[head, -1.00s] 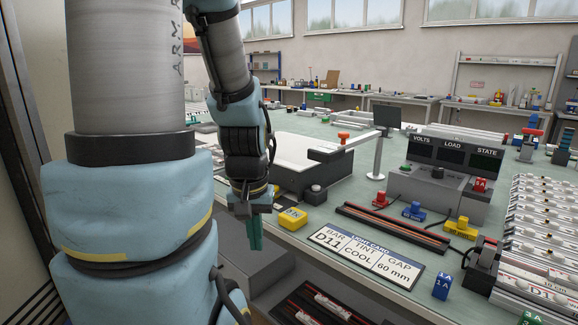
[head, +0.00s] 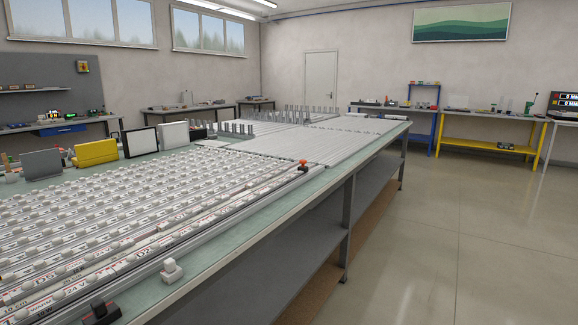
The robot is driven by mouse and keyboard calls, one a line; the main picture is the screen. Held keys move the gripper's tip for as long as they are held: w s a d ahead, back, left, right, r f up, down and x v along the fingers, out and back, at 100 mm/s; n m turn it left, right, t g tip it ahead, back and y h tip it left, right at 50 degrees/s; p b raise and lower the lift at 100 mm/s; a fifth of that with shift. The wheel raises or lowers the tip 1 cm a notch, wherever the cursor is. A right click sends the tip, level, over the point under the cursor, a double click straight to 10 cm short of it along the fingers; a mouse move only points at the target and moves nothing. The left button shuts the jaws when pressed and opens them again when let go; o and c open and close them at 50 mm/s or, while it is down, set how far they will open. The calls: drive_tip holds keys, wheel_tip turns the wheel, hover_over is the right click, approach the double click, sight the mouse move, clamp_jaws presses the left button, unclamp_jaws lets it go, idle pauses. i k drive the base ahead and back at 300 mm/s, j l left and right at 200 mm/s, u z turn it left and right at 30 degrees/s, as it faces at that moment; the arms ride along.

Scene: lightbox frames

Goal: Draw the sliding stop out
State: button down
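A small dark block with an orange-red knob (head: 303,164) sits on a long rail (head: 240,210) near the front edge of the workbench. It may be the sliding stop; I cannot tell for certain. A black block (head: 101,312) sits at the near end of the rail, partly cut off by the bottom of the picture. A small white block (head: 171,271) lies near the bench's front edge. My gripper and arm are not in view.
The long bench (head: 330,178) carries many rows of white bars. Its lower shelf (head: 285,265) is grey. Bare floor (head: 450,230) lies to the right. A yellow bench (head: 488,137) and a blue bench (head: 395,113) stand by the far wall.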

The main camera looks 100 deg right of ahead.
sight(302, 167)
drive_tip(key=k+l+z, duration=0.1)
drive_tip(key=k+l, duration=0.15)
drive_tip(key=l, duration=0.3)
drive_tip(key=k+l+z, duration=0.1)
drive_tip(key=l, duration=0.45)
drive_tip(key=k+l+z, duration=0.1)
drive_tip(key=k+l, duration=0.25)
drive_tip(key=l, duration=0.2)
drive_tip(key=k+l+z, duration=0.1)
drive_tip(key=l, duration=0.45)
drive_tip(key=k+l+z, duration=0.15)
drive_tip(key=l, duration=0.45)
drive_tip(key=k+l+z, duration=0.1)
drive_tip(key=l, duration=0.55)
drive_tip(key=k+l+z, duration=0.1)
drive_tip(key=l, duration=0.5)
drive_tip(key=k+l+z, duration=0.1)
drive_tip(key=l, duration=0.55)
drive_tip(key=k, duration=0.1)
